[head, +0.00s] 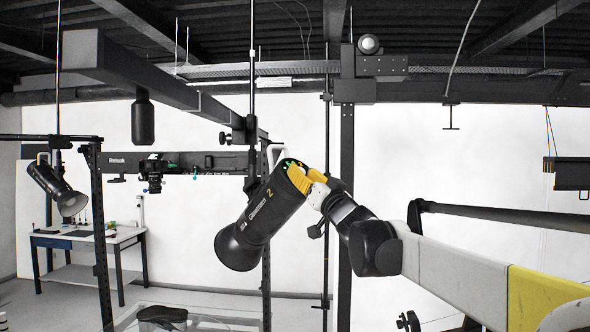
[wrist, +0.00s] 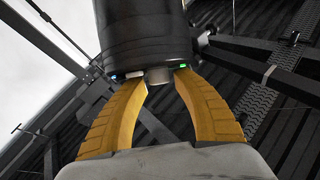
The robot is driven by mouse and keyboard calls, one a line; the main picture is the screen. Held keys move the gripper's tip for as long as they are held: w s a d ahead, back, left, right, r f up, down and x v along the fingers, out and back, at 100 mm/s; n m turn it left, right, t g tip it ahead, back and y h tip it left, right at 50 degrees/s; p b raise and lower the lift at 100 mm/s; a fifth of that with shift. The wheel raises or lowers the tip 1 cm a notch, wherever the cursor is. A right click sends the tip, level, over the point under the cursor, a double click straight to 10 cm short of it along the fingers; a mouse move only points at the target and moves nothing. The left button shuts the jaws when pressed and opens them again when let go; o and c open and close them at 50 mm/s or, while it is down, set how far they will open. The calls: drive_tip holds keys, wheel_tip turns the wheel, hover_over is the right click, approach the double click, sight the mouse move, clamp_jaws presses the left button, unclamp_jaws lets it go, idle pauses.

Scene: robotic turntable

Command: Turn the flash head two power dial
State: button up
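Flash head two (head: 262,216), a black cylinder marked with a yellow 2, hangs tilted with its wide end down and left in the head view. Its dark back end (wrist: 145,35) fills the top middle of the wrist view. The power dial (wrist: 160,77) is a short grey knob on that back end, between small blue and green lights. My gripper (wrist: 162,82) has its two yellow fingertips on either side of the dial, and they appear to meet its sides. In the head view my gripper (head: 298,176) is at the upper back of the flash head, hiding the dial.
Another black flash head (head: 58,188) hangs at the far left above a workbench (head: 90,238). A dark horizontal beam (head: 180,162) with a small camera (head: 153,173) is left of flash head two. Dark upright posts (head: 346,150) stand behind my wrist.

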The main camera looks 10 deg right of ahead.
drive_tip(key=shift+w, duration=0.2)
clamp_jaws()
drive_tip(key=shift+n+y, duration=0.4)
drive_tip(key=shift+y, duration=0.2)
drive_tip(key=n+g+y, duration=0.1)
drive_tip(key=n+y, duration=0.1)
drive_tip(key=n+y+b, duration=0.1)
drive_tip(key=n+y, duration=0.1)
drive_tip(key=n+g+y, duration=0.1)
drive_tip(key=n+y, duration=0.1)
drive_tip(key=shift+w+d+g, duration=0.1)
drive_tip(key=shift+d+g, duration=0.15)
drive_tip(key=shift+g, duration=0.05)
drive_tip(key=n+g+y, duration=0.4)
drive_tip(key=n, duration=0.1)
drive_tip(key=shift+w+d+r+y, duration=0.1)
drive_tip(key=shift+y, duration=0.2)
drive_tip(key=shift+n+g+y+p, duration=0.8)
drive_tip(key=shift+n+g, duration=0.7)
drive_tip(key=shift+n, duration=0.2)
drive_tip(key=shift+n+g, duration=0.3)
drive_tip(key=shift+g, duration=0.1)
